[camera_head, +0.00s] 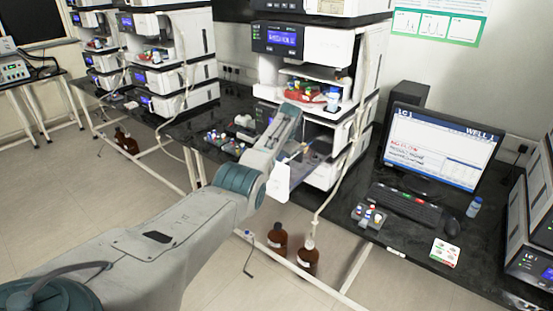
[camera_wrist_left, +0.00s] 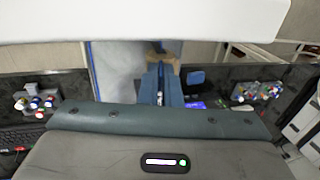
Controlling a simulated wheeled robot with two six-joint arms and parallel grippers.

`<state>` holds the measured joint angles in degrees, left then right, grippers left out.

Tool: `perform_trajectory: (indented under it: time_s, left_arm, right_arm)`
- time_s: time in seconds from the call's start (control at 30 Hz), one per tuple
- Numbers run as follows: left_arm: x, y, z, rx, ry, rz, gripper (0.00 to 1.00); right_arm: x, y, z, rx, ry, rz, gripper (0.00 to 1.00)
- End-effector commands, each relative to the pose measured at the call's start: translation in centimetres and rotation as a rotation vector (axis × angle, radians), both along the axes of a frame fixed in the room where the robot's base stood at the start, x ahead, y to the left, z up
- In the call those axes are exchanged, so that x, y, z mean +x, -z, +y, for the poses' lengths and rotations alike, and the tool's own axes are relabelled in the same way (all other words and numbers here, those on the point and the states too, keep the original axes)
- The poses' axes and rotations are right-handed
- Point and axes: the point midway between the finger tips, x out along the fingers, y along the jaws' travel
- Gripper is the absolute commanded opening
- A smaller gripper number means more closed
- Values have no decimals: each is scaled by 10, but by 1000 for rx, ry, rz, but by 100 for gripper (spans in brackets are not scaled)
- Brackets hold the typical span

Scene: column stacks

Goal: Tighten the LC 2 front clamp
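My left arm reaches in the head view from the lower left to the front of the middle instrument stack (camera_head: 330,48). Its wrist covers part of the stack's lower modules, and I cannot make out the gripper's fingertips there. In the left wrist view two blue fingers of my left gripper (camera_wrist_left: 161,84) point ahead, close together, with a narrow gap. A small tan thing (camera_wrist_left: 160,59) shows at their far end; I cannot tell whether they touch it. I cannot make out the LC 2 front clamp in either view. My right gripper is not in view.
Other stacks (camera_head: 165,40) stand at the left. On the right bench are a monitor (camera_head: 440,142) marked LC 1, a keyboard (camera_head: 410,203), a mouse (camera_head: 452,226) and a vial rack (camera_head: 370,215). Brown bottles (camera_head: 307,260) stand on the floor below my wrist.

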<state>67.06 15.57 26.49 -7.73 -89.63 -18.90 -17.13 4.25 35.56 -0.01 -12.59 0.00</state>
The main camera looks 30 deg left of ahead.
Motion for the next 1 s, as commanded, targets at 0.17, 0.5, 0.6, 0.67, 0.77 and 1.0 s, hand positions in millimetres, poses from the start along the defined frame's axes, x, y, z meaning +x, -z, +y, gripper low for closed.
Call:
perform_trajectory:
  time_s: [0.17, 0.5, 0.6, 0.67, 0.77, 1.0]
  left_arm:
    - [0, -1, -7, 97, 3, -7, 0]
    - [-1, 9, -18, 343, 3, -28, 0]
    - [-1, 11, -20, 405, 2, -32, 0]
    - [-1, 12, -21, 438, 2, -35, 0]
    - [-1, 13, -23, 480, 1, -38, 0]
    - [-2, 14, -24, 538, 0, -42, 0]
  right_arm:
    - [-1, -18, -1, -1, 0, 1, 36]
    - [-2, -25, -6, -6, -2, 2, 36]
    - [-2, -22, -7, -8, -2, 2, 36]
    - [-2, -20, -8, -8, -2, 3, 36]
    - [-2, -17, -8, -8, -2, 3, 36]
    - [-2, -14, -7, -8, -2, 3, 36]
